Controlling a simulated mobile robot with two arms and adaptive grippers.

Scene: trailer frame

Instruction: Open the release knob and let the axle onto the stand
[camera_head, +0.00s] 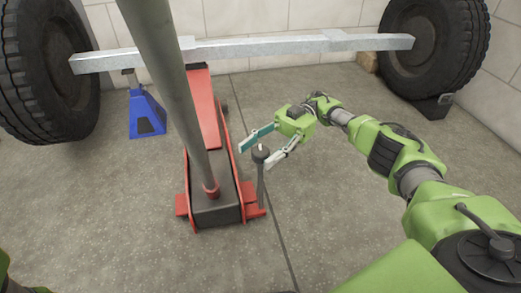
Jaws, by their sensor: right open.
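A red floor jack (207,118) stands on the floor under a grey metal axle (260,49), its long grey handle (170,80) rising toward me. The release knob (260,152) is a dark round cap on a thin upright rod at the jack's right side. My right gripper (257,154) is open, with one finger on each side of the knob in the picture; I cannot tell whether they touch it. A blue stand (146,115) is under the axle's left part; contact at its top is unclear. My left gripper is not in view.
A large tyre (45,70) is at the left end of the axle and another (440,40) at the right. A dark chock (433,107) and a brown block (368,61) sit by the right tyre. A pale block wall closes the back.

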